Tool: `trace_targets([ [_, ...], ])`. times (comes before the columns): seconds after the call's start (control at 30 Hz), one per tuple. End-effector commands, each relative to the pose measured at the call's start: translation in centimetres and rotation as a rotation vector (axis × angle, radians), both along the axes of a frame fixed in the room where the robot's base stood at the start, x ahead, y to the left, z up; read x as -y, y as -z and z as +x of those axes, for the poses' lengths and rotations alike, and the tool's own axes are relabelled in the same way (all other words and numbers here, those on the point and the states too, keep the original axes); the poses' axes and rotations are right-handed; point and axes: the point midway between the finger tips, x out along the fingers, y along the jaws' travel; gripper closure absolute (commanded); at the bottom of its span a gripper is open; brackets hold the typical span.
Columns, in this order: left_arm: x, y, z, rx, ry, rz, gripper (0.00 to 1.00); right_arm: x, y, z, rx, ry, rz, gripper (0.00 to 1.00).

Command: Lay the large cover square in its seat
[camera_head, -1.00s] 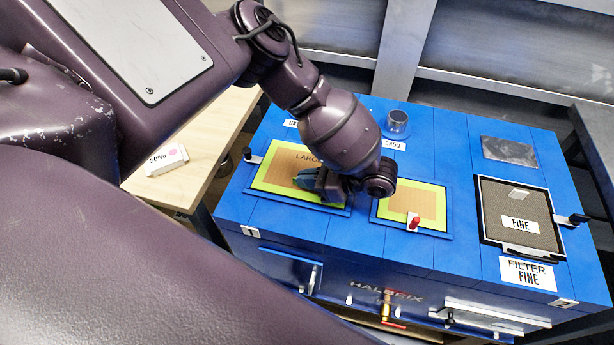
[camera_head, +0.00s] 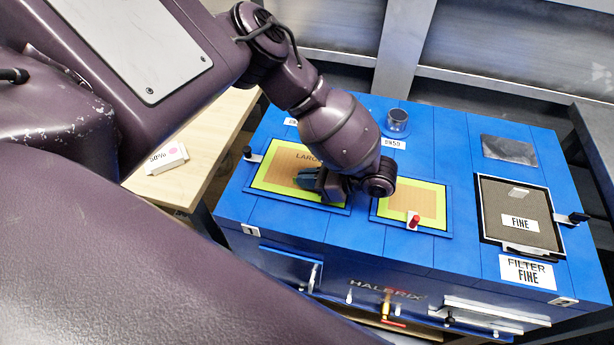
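The large cover (camera_head: 278,173) is a tan panel with a yellow-green border and the printed letters "LARO", partly hidden by my arm. It lies at the left of the blue cabinet top, within a blue frame. I cannot tell whether it is fully down in its seat. My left gripper (camera_head: 304,180) is over the right part of the cover, with its dark fingertips at the cover's surface. Whether the fingers are open or shut on anything cannot be made out. My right gripper is not in view.
A smaller tan panel (camera_head: 397,203) with a yellow-green border and a red-knobbed latch (camera_head: 413,222) lies to the right. A dark filter (camera_head: 519,212) marked "FINE" sits farther right. A round metal port (camera_head: 398,121) stands behind. A black-knobbed latch (camera_head: 249,154) is by the cover's left edge.

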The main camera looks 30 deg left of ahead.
Motion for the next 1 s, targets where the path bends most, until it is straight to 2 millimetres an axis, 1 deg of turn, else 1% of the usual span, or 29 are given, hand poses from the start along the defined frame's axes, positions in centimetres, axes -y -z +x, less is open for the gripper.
trace_targets([
  [0.2,0.0,0.0,0.0,0.0,0.0,0.0,1.0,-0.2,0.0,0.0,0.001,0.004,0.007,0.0],
  [0.23,0.0,0.0,0.0,0.0,0.0,0.0,0.92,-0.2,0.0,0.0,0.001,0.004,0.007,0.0],
  [0.4,0.0,0.0,0.0,0.0,0.0,0.0,0.66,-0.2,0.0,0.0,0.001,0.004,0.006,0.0],
  [0.8,0.0,0.0,0.0,0.0,0.0,0.0,0.66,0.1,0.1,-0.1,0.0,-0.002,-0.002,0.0],
  [0.87,0.8,-0.3,0.2,0.001,0.001,-0.002,0.66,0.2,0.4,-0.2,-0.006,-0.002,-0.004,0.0],
  [1.0,3.0,-1.2,0.7,0.002,0.003,-0.003,0.66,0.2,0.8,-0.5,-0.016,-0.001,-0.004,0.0],
])
